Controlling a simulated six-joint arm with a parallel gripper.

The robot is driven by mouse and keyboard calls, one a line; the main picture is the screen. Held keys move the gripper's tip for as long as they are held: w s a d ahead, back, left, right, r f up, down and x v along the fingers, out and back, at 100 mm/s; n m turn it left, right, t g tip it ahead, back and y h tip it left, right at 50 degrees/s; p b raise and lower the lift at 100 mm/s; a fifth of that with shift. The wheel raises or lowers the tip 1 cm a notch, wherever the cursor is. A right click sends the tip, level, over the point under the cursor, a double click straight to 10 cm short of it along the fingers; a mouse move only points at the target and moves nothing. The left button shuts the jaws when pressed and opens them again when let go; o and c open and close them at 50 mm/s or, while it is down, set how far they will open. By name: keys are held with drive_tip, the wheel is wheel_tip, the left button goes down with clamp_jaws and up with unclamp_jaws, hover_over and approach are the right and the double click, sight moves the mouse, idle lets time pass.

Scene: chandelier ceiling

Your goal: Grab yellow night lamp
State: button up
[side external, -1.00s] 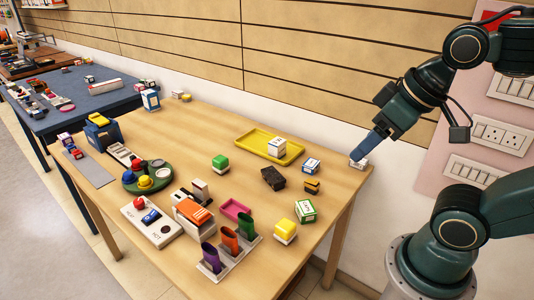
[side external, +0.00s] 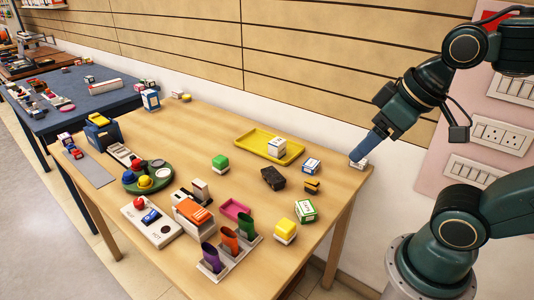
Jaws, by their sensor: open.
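The yellow night lamp (side external: 285,229) looks like a yellow block on a white base. It stands upright near the front right edge of the wooden table, with nothing touching it. My gripper (side external: 357,159) is at the table's far right corner, well behind and to the right of the lamp. It points down beside a small white item (side external: 361,164); whether they touch is unclear. The gripper is open, and no held object shows.
A green-and-white box (side external: 306,210) stands just behind the lamp. A holder with purple, orange and green cups (side external: 230,245) is to its left. A yellow tray (side external: 257,140) bears a white box (side external: 277,147). A green block on a white base (side external: 220,162) stands mid-table. The right edge strip is clear.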

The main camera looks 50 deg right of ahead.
drive_tip(key=n+g+y, duration=0.4)
drive_tip(key=n+g, duration=0.1)
drive_tip(key=n, duration=1.2)
hover_over(286, 224)
drive_tip(key=d, duration=0.4)
wheel_tip(286, 224, down, 17)
drive_tip(key=shift+w+d+f+n+g+y, duration=0.2)
drive_tip(key=shift+f+n+g+y, duration=0.15)
drive_tip(key=shift+f, duration=0.2)
drive_tip(key=shift+x, duration=4.3)
drive_tip(key=shift+f, duration=0.1)
drive_tip(key=shift+x, duration=2.5)
drive_tip(key=shift+s, duration=0.15)
